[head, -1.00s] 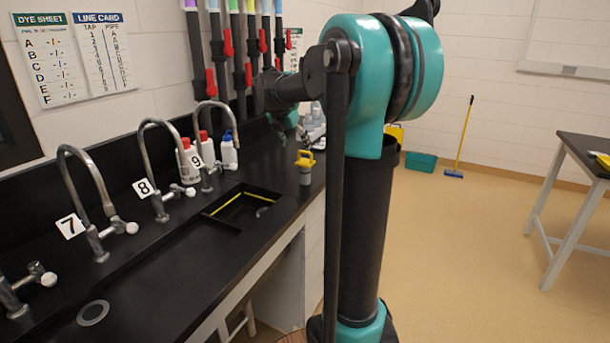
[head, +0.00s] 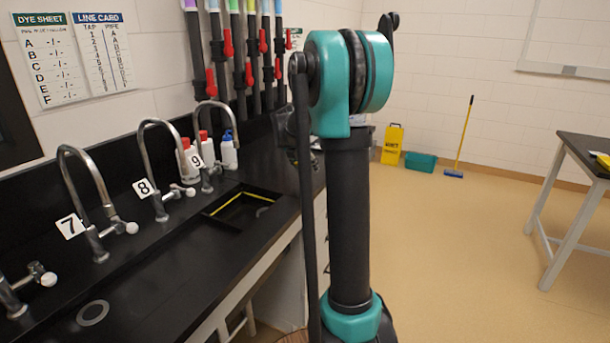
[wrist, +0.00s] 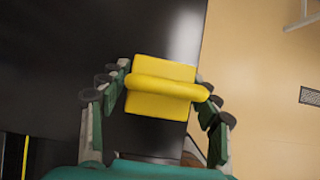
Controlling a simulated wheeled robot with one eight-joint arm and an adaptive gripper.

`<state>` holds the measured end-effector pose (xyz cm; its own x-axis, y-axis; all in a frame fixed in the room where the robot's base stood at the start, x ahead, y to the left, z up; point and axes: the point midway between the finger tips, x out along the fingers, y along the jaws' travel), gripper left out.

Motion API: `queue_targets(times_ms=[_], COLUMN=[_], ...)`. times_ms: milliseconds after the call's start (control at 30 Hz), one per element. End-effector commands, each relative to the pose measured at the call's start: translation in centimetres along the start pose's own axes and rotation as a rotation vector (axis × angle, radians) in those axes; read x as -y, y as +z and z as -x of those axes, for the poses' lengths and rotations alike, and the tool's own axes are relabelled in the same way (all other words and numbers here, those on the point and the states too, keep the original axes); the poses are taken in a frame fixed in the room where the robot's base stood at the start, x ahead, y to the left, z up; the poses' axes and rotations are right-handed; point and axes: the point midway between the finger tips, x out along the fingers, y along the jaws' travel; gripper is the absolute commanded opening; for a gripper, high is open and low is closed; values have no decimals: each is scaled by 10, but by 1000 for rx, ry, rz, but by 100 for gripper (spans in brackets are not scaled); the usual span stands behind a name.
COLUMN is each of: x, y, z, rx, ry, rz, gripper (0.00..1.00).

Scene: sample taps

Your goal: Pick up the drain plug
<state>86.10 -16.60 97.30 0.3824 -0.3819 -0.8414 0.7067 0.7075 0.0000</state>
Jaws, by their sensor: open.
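The drain plug (wrist: 160,75) shows in the wrist view as a yellow block with a rounded yellow bar across it, over the black counter near its edge. My gripper (wrist: 163,100) is open, with one finger on each side of the yellow top. The right end of the bar is close to the right finger; I cannot tell if they touch. The plug's lower part is hidden in the wrist view. In the head view my arm hides the plug and most of the gripper.
The black counter (head: 165,275) has a recessed sink (head: 220,222) and several curved taps, among them tap 9 (head: 205,125). Bottles (head: 229,150) stand behind.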

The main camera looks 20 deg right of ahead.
Motion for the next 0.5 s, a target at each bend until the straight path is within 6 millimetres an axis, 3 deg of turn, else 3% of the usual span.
queue_targets(times_ms=[200, 433, 500], x=[1, 1, 1], y=[0, 0, 0], z=[-29, -32, -32], rx=[-1, 0, 0], ry=[0, 0, 0], rz=[-2, -1, -1], gripper=[62, 62, 55])
